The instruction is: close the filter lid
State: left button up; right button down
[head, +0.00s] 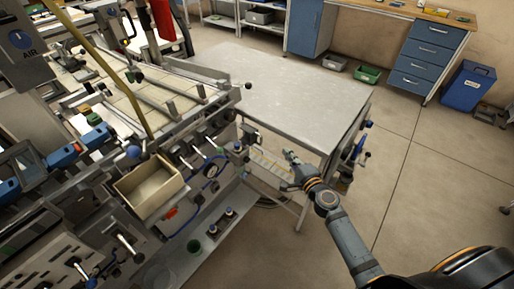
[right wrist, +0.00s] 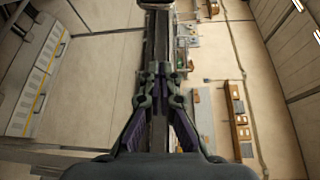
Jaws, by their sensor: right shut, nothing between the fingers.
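I cannot pick out the filter lid for certain in either view. The machine (head: 180,150) with valves, levers and gauges fills the left of the head view. My right gripper (head: 289,158) is in front of the machine's right end, by the near side of the metal table, and points up and left. It is shut and empty. In the right wrist view its fingers (right wrist: 160,75) come together in front of a long dark bar (right wrist: 158,40). Whether they touch anything is unclear. My left gripper is not in view.
A grey metal table (head: 290,90) adjoins the machine. An open beige box (head: 150,185) sits on the machine's front. Small fittings (head: 357,150) hang at the table's right side. Blue drawers (head: 428,55) and a blue bin (head: 467,86) stand at the back right. The floor (head: 410,160) at right is clear.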

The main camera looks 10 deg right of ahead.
aim_at(252, 137)
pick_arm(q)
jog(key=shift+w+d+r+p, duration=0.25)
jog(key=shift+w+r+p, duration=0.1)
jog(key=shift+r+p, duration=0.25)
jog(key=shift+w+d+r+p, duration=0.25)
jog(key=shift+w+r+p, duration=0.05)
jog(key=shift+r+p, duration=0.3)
pick_arm(e)
jog(key=w+a, duration=0.5)
jog(key=w, duration=0.3)
jog(key=shift+w, duration=0.15)
